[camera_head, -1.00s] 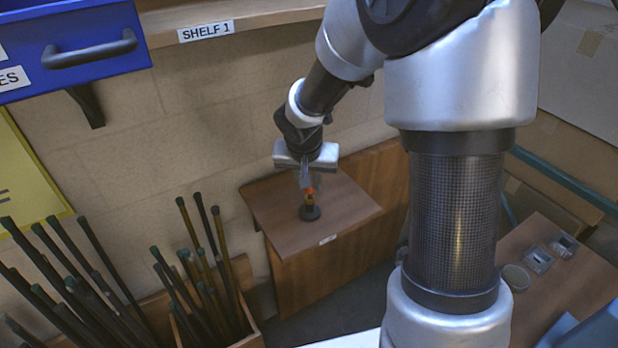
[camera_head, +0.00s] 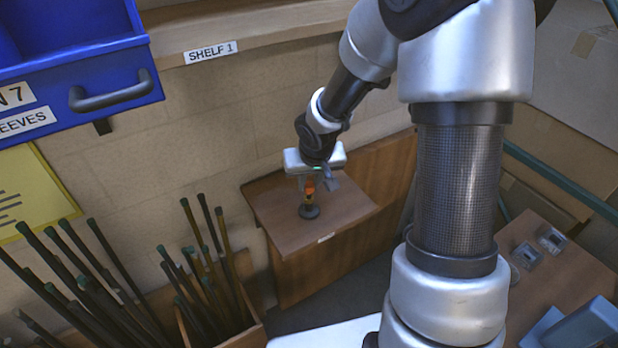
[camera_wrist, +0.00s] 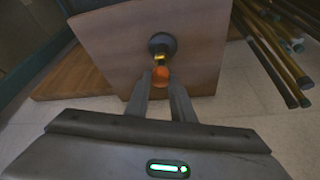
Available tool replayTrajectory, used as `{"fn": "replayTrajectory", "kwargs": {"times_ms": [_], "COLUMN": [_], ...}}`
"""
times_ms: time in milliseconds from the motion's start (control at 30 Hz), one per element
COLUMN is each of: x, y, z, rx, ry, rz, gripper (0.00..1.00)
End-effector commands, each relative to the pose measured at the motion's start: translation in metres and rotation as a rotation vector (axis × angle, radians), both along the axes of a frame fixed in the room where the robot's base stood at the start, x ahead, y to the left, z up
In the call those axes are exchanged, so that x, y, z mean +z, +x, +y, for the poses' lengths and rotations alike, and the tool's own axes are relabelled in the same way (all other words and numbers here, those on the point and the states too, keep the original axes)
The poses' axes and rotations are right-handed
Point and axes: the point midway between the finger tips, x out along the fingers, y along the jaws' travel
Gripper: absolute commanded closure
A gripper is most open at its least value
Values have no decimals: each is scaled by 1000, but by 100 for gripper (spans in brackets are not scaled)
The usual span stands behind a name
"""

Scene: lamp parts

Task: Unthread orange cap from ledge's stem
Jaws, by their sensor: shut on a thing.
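The orange cap (camera_head: 309,187) sits at the top of a short stem (camera_head: 309,199) that rises from a dark round base on the wooden ledge (camera_head: 275,205). My gripper (camera_head: 311,184) is above the ledge, pointing down, with its fingers around the cap. In the wrist view, the cap (camera_wrist: 161,77) shows between the two fingertips (camera_wrist: 161,86), and my gripper is shut on it. The yellowish stem and dark base (camera_wrist: 162,44) line up with the cap. The thread itself is too small to make out.
A wooden box (camera_head: 255,330) of long rods stands left of the ledge, with more rods further left. A blue drawer (camera_head: 95,75) and a shelf (camera_head: 270,35) are above. A wooden table (camera_head: 575,275) with small parts is at right.

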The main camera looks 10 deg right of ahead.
Motion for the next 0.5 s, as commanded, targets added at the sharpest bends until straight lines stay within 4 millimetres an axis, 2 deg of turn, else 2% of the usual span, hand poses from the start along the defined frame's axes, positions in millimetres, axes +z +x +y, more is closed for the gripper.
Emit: {"fn": "replayTrajectory", "kwargs": {"times_ms": [200, 500], "x": [0, 0], "y": [1, 1], "z": [-1, 0], "rx": [133, 151], "ry": [3, 1], "rz": [-3, -3], "gripper": [100, 100]}}
